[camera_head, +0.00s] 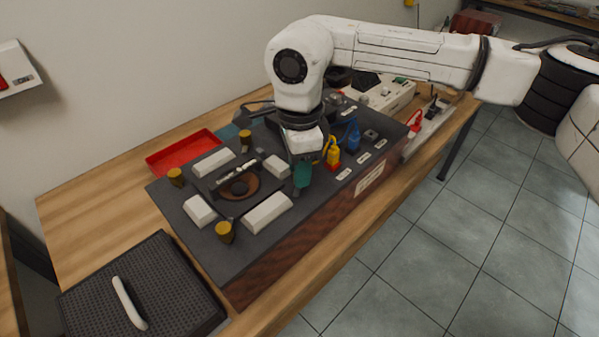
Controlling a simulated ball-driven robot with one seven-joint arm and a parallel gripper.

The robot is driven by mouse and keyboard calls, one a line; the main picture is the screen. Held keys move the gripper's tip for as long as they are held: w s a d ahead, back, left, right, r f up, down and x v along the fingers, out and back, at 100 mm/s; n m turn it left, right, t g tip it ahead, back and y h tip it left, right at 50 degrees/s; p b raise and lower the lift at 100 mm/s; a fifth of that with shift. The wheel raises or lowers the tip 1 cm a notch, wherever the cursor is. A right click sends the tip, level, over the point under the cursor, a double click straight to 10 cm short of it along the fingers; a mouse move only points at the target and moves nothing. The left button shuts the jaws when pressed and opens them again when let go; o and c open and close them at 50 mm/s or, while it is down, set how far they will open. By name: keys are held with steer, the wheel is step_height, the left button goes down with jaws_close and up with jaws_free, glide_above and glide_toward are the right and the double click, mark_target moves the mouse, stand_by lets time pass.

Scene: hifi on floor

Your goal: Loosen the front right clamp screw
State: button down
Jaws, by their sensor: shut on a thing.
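A dark fixture box (160,190) stands on the wooden bench. Three brass-yellow clamp screws show on its top: one at the left (175,177), one at the back (245,140) and one at the near corner (225,232). My gripper (302,175) points down at the right corner of this group, where the front right clamp screw would stand. Its teal-green tip is low over the dark top. My gripper is shut and hides what it holds, most likely that screw. Whether the screw has turned cannot be seen.
White blocks (267,213) surround a round brown part (238,187) in the middle of the fixture. Yellow (333,153) and blue (353,138) items stand close right of my gripper. A red tray (185,151) lies behind; a black case (140,290) sits at front left.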

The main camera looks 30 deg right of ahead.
steer(key=n+b, duration=0.1)
steer(key=n, duration=0.5)
steer(key=shift+r+b, duration=0.1)
steer(key=shift+b, duration=0.2)
stand_by(0.4)
steer(key=c, duration=0.9)
jaws_free()
step_height(320, 180, up, 11)
steer(key=shift+f, duration=0.15)
